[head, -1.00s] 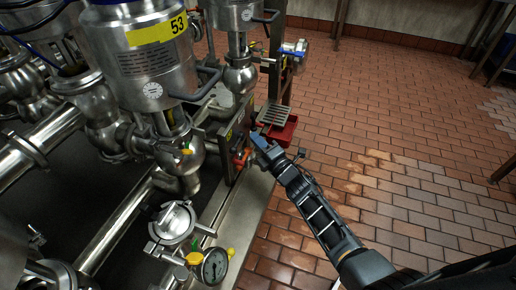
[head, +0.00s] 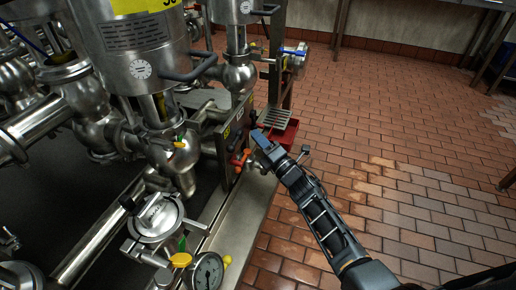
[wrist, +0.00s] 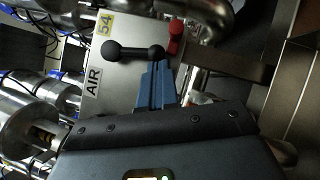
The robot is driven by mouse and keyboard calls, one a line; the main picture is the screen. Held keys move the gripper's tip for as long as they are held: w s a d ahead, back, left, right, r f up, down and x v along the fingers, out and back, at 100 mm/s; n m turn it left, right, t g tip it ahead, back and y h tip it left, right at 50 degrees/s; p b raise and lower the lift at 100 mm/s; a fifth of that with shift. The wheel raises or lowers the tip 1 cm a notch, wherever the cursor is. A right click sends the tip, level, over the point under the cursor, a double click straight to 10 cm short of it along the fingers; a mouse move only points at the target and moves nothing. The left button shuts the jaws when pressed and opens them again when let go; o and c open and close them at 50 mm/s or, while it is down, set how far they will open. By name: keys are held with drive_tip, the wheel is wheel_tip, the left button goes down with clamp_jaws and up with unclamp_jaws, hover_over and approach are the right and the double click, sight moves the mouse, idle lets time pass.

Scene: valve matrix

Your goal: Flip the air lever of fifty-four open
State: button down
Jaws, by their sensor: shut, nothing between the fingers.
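In the head view, my gripper (head: 260,136) is beside the valve panel (head: 222,150), right of an orange-red handle (head: 240,158). The black lever cannot be made out there.
A red part (wrist: 176,36) sits close to the lever's right end. Steel pipes and cylinders (head: 138,50) crowd the left. A pressure gauge (head: 208,272) stands in front, and a red tray (head: 283,132) is behind my gripper. The tiled floor (head: 400,130) at right is open.

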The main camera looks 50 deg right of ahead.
drive_tip(key=b, duration=0.1)
drive_tip(key=n+b, duration=0.1)
drive_tip(key=b, duration=0.1)
drive_tip(key=shift+w+d+f+n+t, duration=0.15)
drive_tip(key=shift+d+f+n+t, duration=0.15)
drive_tip(key=shift+d+f+t, duration=0.1)
drive_tip(key=shift+w+d+r+n+y+b, duration=0.1)
drive_tip(key=shift+d+r+n+y+b, duration=0.1)
drive_tip(key=shift+n+y+b, duration=0.35)
